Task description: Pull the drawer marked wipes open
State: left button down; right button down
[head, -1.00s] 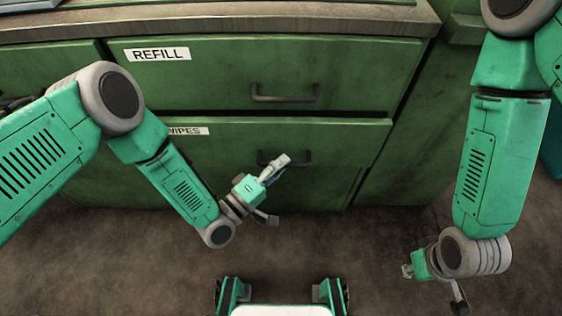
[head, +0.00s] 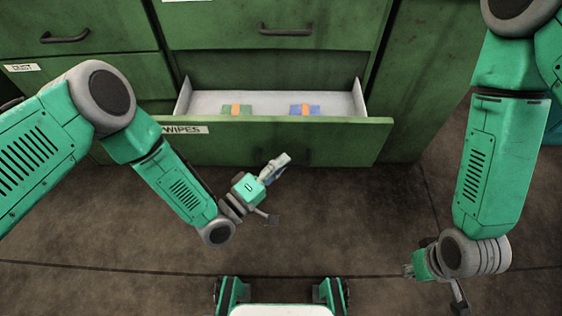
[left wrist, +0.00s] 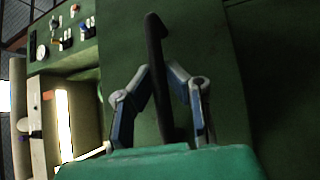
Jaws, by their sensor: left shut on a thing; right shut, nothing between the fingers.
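The wipes drawer (head: 230,135) is a green drawer with a white WIPES label (head: 186,130) at its left. It stands pulled out from the cabinet, its pale inside (head: 265,103) showing. My left gripper (head: 281,163) is at the drawer front, shut on the dark bar handle (left wrist: 155,75). In the left wrist view the handle runs between the two fingers (left wrist: 160,90). In the head view the gripper and shadow largely hide the handle. My right gripper (head: 411,270) is shut and empty, low at the right above the floor, away from the cabinet.
A closed drawer with a dark handle (head: 286,31) is above. Another drawer, marked DUST (head: 22,68), is at the left. Bare floor (head: 340,220) lies in front.

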pick_arm(q)
jog(key=shift+s+d+f, duration=0.15)
jog(key=shift+s+f, duration=0.05)
jog(key=shift+s, duration=0.2)
jog(key=c, duration=1.6)
grip_release()
jog(key=shift+o, duration=0.2)
jog(key=shift+w+d, duration=0.1)
jog(key=shift+w, duration=0.05)
jog(key=shift+s+a, duration=0.2)
jog(key=shift+a, duration=0.15)
jog(key=v, duration=1.1)
